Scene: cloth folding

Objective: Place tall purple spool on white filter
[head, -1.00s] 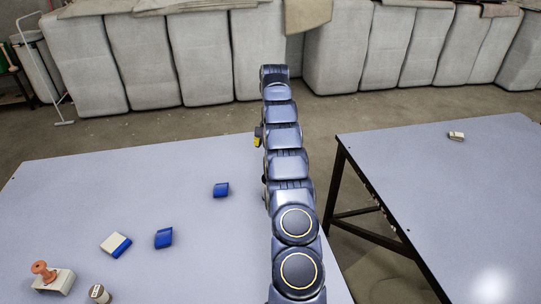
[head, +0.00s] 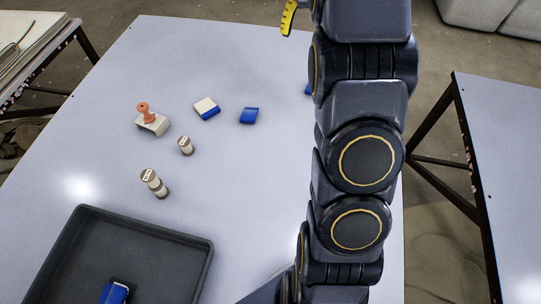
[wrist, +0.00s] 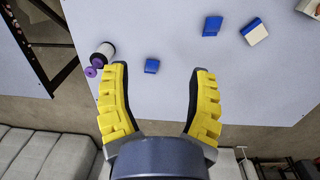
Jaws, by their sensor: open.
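In the wrist view a spool-like thing with purple ends and a white and dark body (wrist: 100,58) is at the left, beside the left fingertip; its full height is hard to tell. My gripper (wrist: 160,68) is open, with nothing between its yellow fingers. In the head view only a yellow finger of it shows at the top edge, and the spool is not seen. I cannot tell for certain which thing is the white filter. A white block (head: 157,125) carries an orange knobbed piece (head: 146,111).
A white and blue block (head: 207,108) and a blue block (head: 249,116) lie on the table. A dark tray (head: 190,246) at the front left holds a blue thing (head: 114,293). The table's left middle is clear.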

